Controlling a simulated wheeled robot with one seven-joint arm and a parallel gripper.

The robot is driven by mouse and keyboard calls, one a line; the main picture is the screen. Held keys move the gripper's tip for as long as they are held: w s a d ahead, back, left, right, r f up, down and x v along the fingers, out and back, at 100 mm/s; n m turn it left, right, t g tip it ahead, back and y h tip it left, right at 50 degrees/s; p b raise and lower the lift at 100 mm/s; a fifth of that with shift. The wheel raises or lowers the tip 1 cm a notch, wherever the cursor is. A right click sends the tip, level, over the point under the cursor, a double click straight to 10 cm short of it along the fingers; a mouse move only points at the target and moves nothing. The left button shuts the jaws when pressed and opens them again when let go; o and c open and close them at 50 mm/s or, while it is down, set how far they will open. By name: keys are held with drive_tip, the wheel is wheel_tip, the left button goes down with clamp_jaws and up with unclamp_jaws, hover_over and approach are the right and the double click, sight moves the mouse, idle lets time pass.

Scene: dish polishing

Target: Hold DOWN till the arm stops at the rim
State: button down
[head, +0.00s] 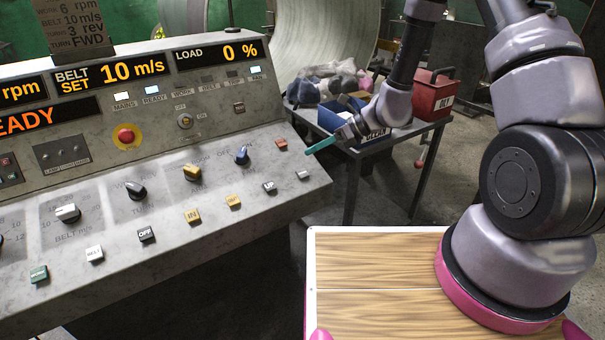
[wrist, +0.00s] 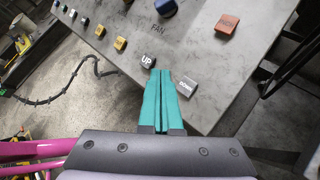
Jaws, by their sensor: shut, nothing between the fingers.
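The DOWN button (wrist: 187,87) is a pale grey key near the right edge of the sloping control panel. It also shows in the head view (head: 303,175). In the head view my gripper (head: 308,152) appears above DOWN by the panel's right edge. Whether the tips touch the panel cannot be told.
A red button (wrist: 228,24) and the blue FAN knob (wrist: 166,7) sit farther up the panel. A red emergency stop (head: 126,136) is to the left. The load display (head: 217,54) reads 0 %. A side table (head: 385,150) with bins stands behind my gripper.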

sight(302, 174)
drive_tip(key=shift+w+a+f, duration=0.25)
drive_tip(key=shift+w+f, duration=0.1)
drive_tip(key=shift+f, duration=0.85)
drive_tip(key=shift+w+a+f, duration=0.2)
drive_tip(key=shift+w+f, duration=0.2)
drive_tip(key=shift+f, duration=0.8)
drive_tip(key=shift+w+a+f, duration=0.25)
drive_tip(key=shift+w+f, duration=0.1)
drive_tip(key=shift+f, duration=0.85)
drive_tip(key=shift+w+a+f, duration=0.1)
drive_tip(key=shift+f, duration=0.3)
